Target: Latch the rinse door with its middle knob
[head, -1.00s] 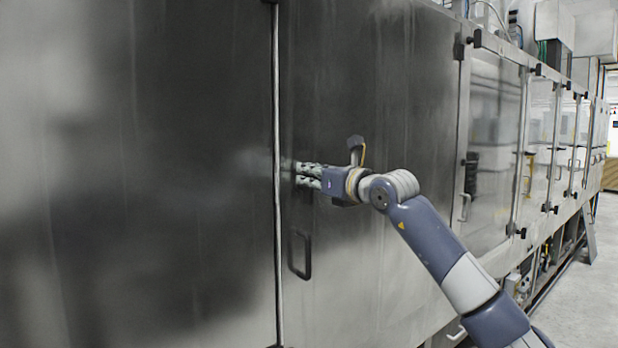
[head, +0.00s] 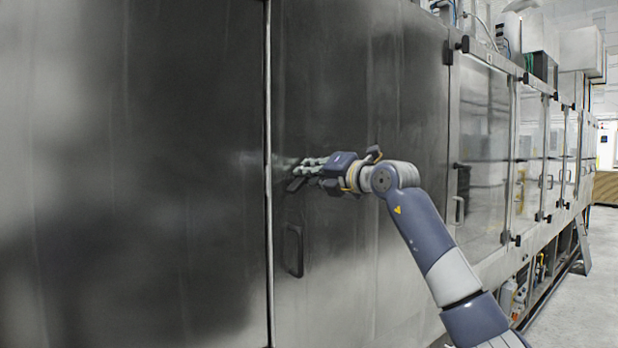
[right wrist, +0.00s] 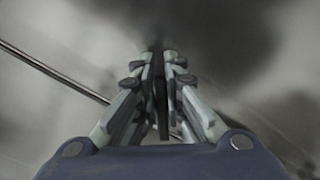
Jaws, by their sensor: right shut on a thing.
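The rinse door (head: 350,90) is a large stainless panel with dark stains, and it looks flush with the panel to its left along a vertical seam (head: 268,120). The middle knob (head: 295,185) shows as a small dark piece at the door's left edge, above the door handle (head: 293,250). My right gripper (head: 300,168) is shut on the knob. In the right wrist view, the knob (right wrist: 160,75) is a dark narrow strip between the fingers, which hide part of it. My left gripper is not in view.
Glazed doors (head: 485,150) with dark latches and handles run off to the right. Pipes and boxes sit on top of the machine.

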